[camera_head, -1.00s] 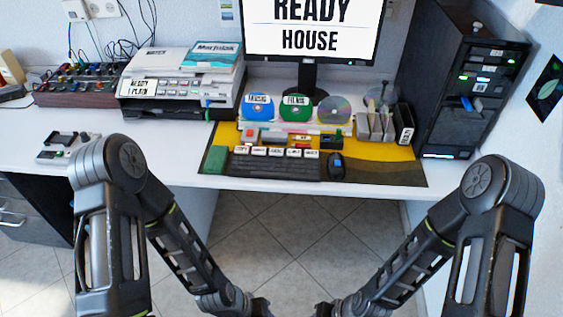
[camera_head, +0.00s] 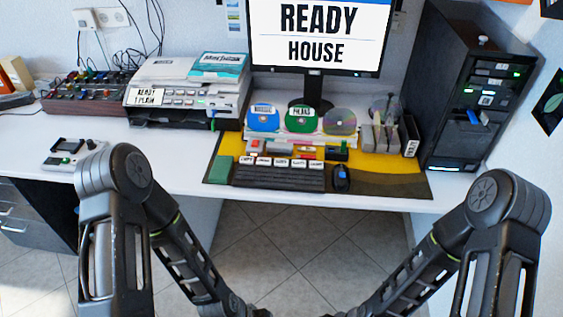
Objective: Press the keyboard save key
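The dark keyboard (camera_head: 279,178) lies on the desk mat in front of the monitor. A row of several white labelled keys (camera_head: 282,162) runs along its back edge. The leftmost label seems to read COPY; the others are too small to read surely, so I cannot tell which is the save key. My left and right arms reach down to the bottom edge in the middle, well in front of the desk. Both grippers are cut off below the picture. Neither arm touches the keyboard.
The monitor (camera_head: 316,40) reads READY HOUSE. A mouse (camera_head: 341,179) lies right of the keyboard and a green block (camera_head: 220,169) to its left. Discs (camera_head: 302,118) stand behind it. A printer (camera_head: 190,90) is at left, a black tower (camera_head: 470,90) at right. Open floor lies before the desk.

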